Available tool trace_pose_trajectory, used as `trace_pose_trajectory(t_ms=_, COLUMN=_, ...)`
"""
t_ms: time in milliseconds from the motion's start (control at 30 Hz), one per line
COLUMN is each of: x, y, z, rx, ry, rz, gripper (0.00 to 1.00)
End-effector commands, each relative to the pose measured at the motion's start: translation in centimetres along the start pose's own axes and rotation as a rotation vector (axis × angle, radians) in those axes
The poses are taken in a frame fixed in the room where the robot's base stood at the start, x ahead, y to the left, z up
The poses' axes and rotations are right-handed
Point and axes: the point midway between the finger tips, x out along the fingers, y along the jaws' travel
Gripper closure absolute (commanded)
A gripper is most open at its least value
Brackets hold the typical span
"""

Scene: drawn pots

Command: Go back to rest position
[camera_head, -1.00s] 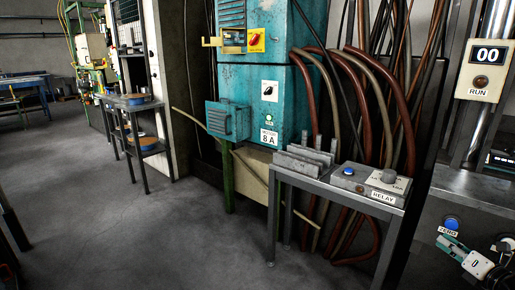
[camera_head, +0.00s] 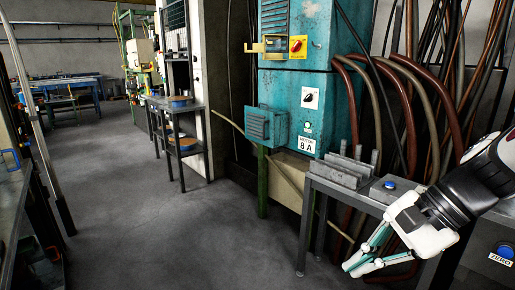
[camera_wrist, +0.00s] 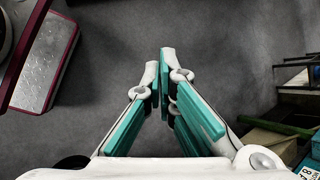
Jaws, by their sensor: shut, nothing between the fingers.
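My gripper (camera_head: 354,268) is at the lower right of the head view, white with teal fingers, pointing down and left. It hangs in front of the relay table (camera_head: 348,194), and my arm covers the right part of that table. In the wrist view, my gripper (camera_wrist: 161,62) has its fingertips together over bare grey floor. It is shut and holds nothing.
A teal cabinet (camera_head: 335,75) with switches stands behind the table, with thick hoses (camera_head: 425,100) beside it. A blue ZERO button (camera_head: 506,251) is at the right edge. Small shelves (camera_head: 182,142) stand farther back. The floor (camera_head: 150,225) at centre left is open.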

Motion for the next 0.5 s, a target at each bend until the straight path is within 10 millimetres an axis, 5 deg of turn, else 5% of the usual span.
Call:
trace_pose_trajectory(t_ms=200, x=-0.5, y=5.8, z=5.7, rx=-0.437, ry=0.121, rz=0.244, gripper=1.00)
trace_pose_trajectory(t_ms=500, x=-2.5, y=12.0, z=7.6, rx=-0.869, ry=0.252, rz=0.472, gripper=1.00)
